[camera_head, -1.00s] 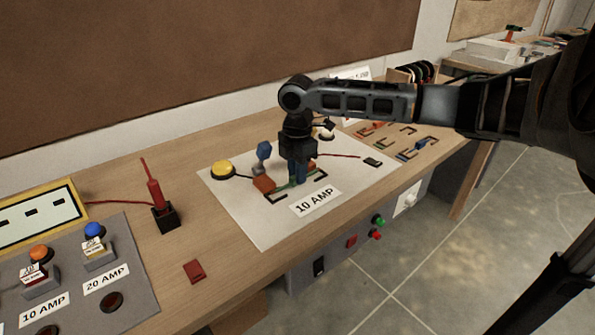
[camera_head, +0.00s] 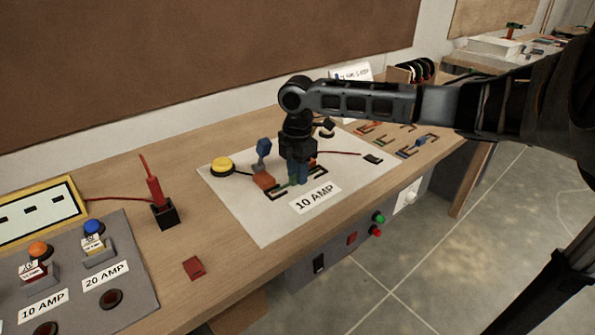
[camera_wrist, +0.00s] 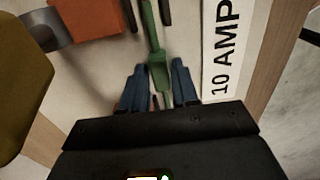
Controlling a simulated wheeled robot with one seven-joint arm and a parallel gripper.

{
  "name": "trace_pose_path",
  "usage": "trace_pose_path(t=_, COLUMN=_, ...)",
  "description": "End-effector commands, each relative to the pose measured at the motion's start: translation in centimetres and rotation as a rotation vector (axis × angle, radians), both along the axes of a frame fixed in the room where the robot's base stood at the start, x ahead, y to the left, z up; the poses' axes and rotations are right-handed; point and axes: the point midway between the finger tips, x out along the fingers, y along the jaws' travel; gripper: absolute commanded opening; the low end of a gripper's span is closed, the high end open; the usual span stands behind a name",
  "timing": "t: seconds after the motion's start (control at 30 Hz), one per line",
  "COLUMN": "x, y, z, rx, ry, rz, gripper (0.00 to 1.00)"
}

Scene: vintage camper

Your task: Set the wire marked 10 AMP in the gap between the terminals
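A green wire piece (camera_wrist: 159,72) lies between the two blue fingertips of my gripper (camera_wrist: 160,86) in the wrist view, its flat tab close against both fingers. In the head view my gripper (camera_head: 298,182) points down over the white mat (camera_head: 255,225), with a bit of green at its tips. Dark bracket-like terminals (camera_head: 277,195) lie around the tips, behind the 10 AMP label (camera_head: 316,198). The label also shows in the wrist view (camera_wrist: 226,50). No marking on the green piece is readable. My fingers hide most of it, so I cannot tell whether it touches the terminals.
An orange-red block (camera_head: 263,180), a blue-topped switch (camera_head: 263,150) and a yellow button (camera_head: 222,164) stand left of my gripper. More coloured wires (camera_head: 415,147) lie to the right. A red probe in a black holder (camera_head: 164,213) stands left. The mat's front left is clear.

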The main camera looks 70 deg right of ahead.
Motion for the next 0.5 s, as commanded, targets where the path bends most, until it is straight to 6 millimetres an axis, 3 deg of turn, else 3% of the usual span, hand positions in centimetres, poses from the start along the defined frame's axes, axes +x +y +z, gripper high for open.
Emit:
trace_pose_path(t=0.2, x=0.00, y=0.00, z=0.01, rx=0.000, ry=0.000, rz=0.000, gripper=0.49)
trace_pose_path(t=0.5, x=0.03, y=-0.02, z=0.42, rx=-0.001, ry=-0.001, rz=0.000, gripper=0.49)
